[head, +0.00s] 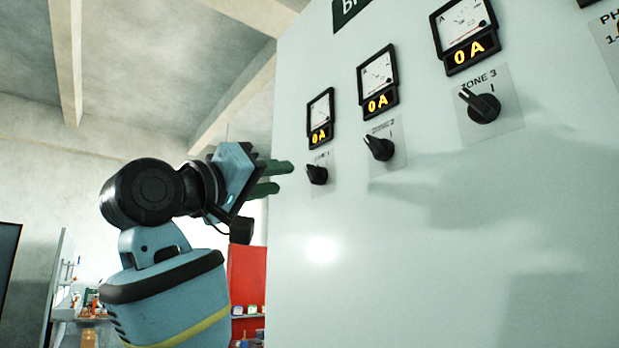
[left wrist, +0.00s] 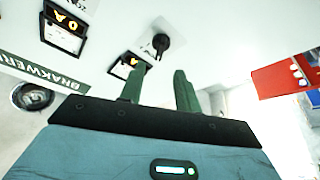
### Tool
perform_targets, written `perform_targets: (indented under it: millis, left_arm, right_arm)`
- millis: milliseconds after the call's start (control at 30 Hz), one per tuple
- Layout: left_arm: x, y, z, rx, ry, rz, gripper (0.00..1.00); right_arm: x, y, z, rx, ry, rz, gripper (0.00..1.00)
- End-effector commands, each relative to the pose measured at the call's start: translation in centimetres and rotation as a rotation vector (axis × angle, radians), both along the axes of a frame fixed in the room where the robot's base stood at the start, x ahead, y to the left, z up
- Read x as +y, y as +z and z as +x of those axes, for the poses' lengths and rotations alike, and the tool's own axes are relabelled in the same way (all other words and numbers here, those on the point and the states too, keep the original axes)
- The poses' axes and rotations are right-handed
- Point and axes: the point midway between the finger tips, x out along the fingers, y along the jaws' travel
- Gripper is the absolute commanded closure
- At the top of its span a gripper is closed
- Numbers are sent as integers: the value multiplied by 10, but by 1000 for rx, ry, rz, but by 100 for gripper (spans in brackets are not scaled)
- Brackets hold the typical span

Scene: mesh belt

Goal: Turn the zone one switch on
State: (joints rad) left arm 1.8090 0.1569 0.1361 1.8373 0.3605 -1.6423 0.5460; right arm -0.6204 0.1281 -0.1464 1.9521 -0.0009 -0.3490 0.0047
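The zone one switch (head: 317,175) is a small black rotary knob on a pale panel, below the leftmost meter. Its handle appears tilted to the left, but its small label is hard to read. In the left wrist view, a black knob (left wrist: 160,42), apparently the same switch, is beyond the fingertips. My left gripper (head: 284,178) is just left of the switch in the head view, its green fingers apart with nothing between them. The fingers also show apart in the left wrist view (left wrist: 158,78). I see no contact with the knob. My right gripper is not in view.
The zone two switch (head: 379,148) and zone three switch (head: 484,105) are to the right, handles tilted left. The zone one meter (head: 320,117) reads 0 A, as do its neighbours. The panel below the switches is clear. A red cabinet (head: 247,275) stands behind, left.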

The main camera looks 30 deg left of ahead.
Motion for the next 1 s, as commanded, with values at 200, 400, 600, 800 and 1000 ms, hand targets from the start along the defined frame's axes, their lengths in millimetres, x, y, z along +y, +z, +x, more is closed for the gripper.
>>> perform_targets:
  millis: [200,400,600,800,1000]
  left_arm:
    - [-4,6,19,4,-1,1,67]
    - [-10,16,47,3,-1,1,67]
    - [-13,23,66,1,0,1,67]
    - [-14,25,72,1,0,1,67]
    - [-14,25,73,0,0,1,67]
  right_arm:
    - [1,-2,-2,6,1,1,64]
    - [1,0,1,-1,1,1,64]
    - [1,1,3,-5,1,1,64]
    - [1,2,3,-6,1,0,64]
    - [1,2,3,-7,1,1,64]
